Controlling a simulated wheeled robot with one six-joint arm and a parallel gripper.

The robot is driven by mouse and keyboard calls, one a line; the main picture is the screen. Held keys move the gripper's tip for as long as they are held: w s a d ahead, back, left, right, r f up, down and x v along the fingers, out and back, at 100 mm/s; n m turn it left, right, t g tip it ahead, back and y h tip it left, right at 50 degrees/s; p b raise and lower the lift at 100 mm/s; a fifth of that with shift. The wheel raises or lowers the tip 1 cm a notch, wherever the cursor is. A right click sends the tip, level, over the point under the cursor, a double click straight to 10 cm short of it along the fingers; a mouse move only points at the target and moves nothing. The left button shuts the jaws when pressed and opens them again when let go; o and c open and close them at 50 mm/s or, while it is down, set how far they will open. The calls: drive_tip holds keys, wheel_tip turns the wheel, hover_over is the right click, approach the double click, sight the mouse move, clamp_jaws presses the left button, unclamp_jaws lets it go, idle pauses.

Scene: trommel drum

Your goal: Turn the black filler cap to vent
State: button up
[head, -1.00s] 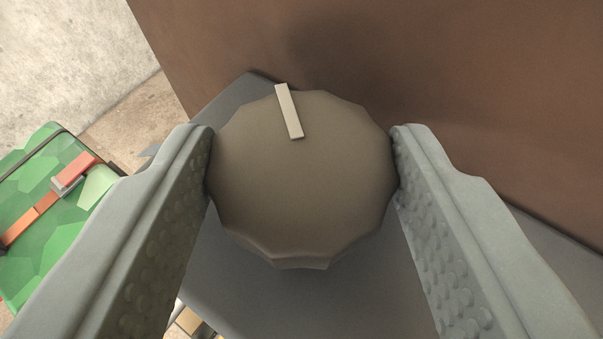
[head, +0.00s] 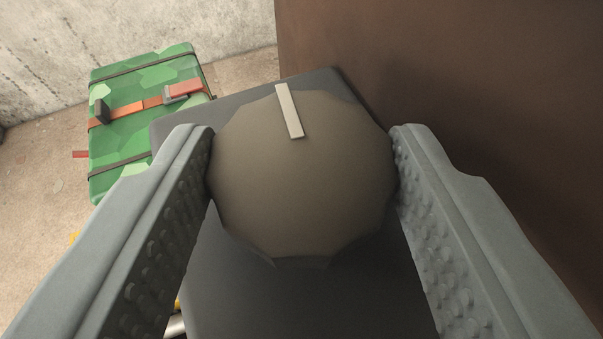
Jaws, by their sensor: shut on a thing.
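The filler cap (head: 300,190) is a wide, many-sided knob that looks dull brown-grey rather than black. It fills the middle of the head view. A pale pointer bar (head: 289,111) lies on its top near the far edge, tilted slightly to the left. My gripper (head: 302,172) is shut on the cap, with one ridged finger against its left side and one against its right. The cap sits over a dark grey block (head: 300,305). No vent mark is visible, and the cap hides part of the block's top.
A brown panel (head: 480,90) rises close by on the right. A green patterned case (head: 135,140) with dark bands and an orange strap lies at the left on the tan floor (head: 40,240). A concrete wall (head: 120,30) stands behind it. Open floor shows at far left.

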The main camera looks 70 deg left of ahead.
idle(0.5)
drive_tip(key=o, duration=1)
drive_tip(key=v, duration=1.7)
drive_tip(key=shift+w+d+r, duration=0.1)
drive_tip(key=shift+w+d, duration=0.05)
drive_tip(key=shift+d, duration=0.15)
